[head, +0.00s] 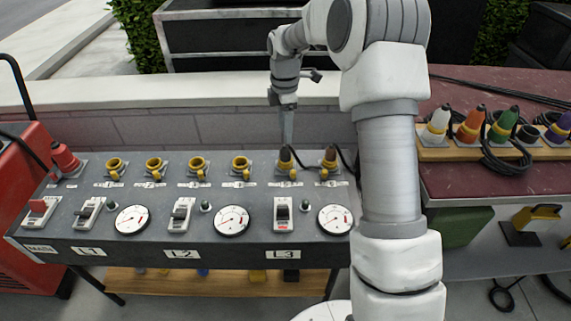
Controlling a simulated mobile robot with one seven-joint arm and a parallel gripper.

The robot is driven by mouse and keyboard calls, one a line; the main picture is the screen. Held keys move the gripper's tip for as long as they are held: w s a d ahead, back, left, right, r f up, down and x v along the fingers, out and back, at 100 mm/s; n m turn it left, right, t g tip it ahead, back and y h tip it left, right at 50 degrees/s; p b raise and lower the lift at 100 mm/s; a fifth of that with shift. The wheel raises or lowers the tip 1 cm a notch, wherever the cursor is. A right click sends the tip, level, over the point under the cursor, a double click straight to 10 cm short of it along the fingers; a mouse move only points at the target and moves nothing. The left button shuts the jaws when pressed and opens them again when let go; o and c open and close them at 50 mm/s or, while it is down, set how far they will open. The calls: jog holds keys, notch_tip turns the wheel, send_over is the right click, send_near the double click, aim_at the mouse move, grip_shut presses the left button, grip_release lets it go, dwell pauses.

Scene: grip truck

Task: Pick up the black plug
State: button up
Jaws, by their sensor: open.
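A black plug (285,157) stands upright in a yellow socket on the grey control panel (256,224), left of my arm. My gripper (287,138) points down just above this plug, at its back side. The fingers are seen edge-on, overlapping each other, and look empty and open. Whether they touch the plug or reach around it cannot be told from this view. A dark brown plug (329,158) stands in the neighbouring socket to the right, with a black cable near it.
Several empty yellow sockets (197,166) line the panel's back row, with switches and round gauges (232,220) in front. A red plug (65,158) is at far left. White, orange, green and purple plugs stand on a wooden board (464,153) at right, among loose black cables.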

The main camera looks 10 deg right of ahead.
aim_at(286, 153)
notch_tip(286, 153, down, 10)
jog(key=b, duration=0.3)
jog(key=shift+d, duration=0.15)
grip_shut()
